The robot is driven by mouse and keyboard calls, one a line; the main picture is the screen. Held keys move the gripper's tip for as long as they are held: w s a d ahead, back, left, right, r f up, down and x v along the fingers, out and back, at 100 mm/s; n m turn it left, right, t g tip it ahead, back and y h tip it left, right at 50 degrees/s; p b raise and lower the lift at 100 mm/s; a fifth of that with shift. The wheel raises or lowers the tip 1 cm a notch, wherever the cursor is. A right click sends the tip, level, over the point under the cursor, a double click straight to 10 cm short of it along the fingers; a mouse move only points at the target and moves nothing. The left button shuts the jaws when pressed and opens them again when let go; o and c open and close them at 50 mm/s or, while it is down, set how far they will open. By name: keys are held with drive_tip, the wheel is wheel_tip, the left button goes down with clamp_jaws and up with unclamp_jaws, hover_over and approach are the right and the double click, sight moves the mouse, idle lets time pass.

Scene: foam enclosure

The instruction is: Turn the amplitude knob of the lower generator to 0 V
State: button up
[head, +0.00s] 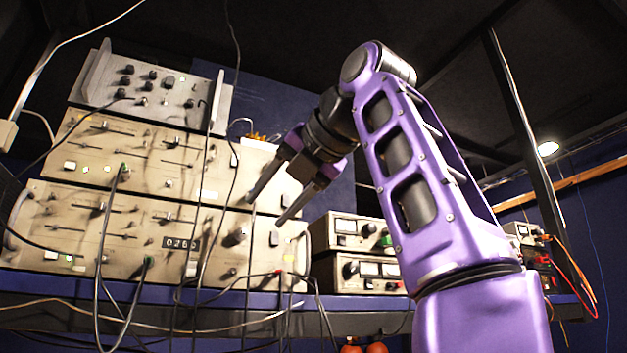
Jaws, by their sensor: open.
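The lower generator (150,262) is a wide beige unit at the bottom of the stack on the left. It has sliders, a small dark digit display (180,243) and several cables plugged into its front. A dark knob (240,235) sits on the right part of its panel; I cannot read the labels, so I cannot tell if it is the amplitude knob or what value it points to. My gripper (265,211) is open, its two fingers apart and empty, pointing down-left. In the picture its tips are just above and right of that knob; contact is not visible.
A similar beige unit (140,150) is stacked above, with a grey knobbed unit (155,90) on top. Cables (236,130) hang across the panels near my gripper. Two small meter boxes (352,232) stand right of the stack on the blue-edged shelf (140,290).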

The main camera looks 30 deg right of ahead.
drive_tip(key=s+d+b, duration=0.1)
drive_tip(key=s+d, duration=0.1)
drive_tip(key=s, duration=0.7)
drive_tip(key=shift+s, duration=0.25)
drive_tip(key=shift+w+f, duration=0.1)
idle(0.3)
